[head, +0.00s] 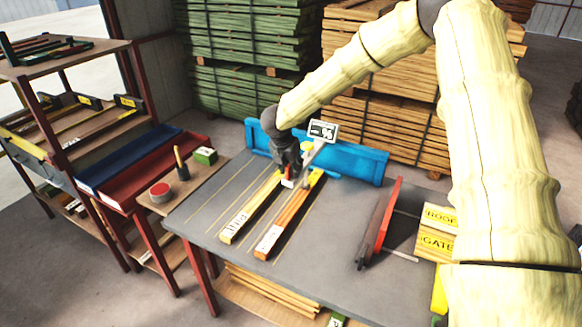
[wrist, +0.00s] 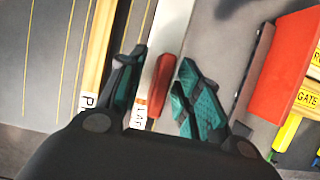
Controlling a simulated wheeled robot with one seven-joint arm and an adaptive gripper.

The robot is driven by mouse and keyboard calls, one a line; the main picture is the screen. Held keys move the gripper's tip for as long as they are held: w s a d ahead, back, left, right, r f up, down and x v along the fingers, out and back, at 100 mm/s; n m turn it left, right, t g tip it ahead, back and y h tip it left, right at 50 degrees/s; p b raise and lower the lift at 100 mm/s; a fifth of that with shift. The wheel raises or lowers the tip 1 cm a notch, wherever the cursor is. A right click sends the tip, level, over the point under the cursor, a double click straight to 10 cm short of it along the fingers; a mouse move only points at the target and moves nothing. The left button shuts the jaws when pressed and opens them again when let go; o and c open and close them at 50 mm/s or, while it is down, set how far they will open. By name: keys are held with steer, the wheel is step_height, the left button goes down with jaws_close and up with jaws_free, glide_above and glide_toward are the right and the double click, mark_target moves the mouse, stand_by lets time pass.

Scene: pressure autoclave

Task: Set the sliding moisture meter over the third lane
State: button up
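The moisture meter shows in the head view as a white display reading "-%" (head: 323,131) on a pale arm (head: 314,153) at the blue rail (head: 352,162). In the wrist view, a red grip (wrist: 161,84) lies beside a pale bar (wrist: 171,38). My gripper (head: 288,181) is low over the table near the meter. In the wrist view my gripper (wrist: 157,82) is open, its teal-padded fingers on either side of the red grip. The right finger is closer to it; contact is not clear. Thin yellow lane lines (head: 216,199) mark the grey table (head: 200,217).
A pale yellow board (head: 249,211) and an orange board (head: 287,219) lie lengthwise on the table, labels at their near ends. A red upright plate (head: 390,214) and yellow "ROOF" and "GATE" blocks (head: 437,241) stand at the right. The table's left lanes are bare.

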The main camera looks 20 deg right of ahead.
steer(key=v, duration=1.2)
stand_by(0.4)
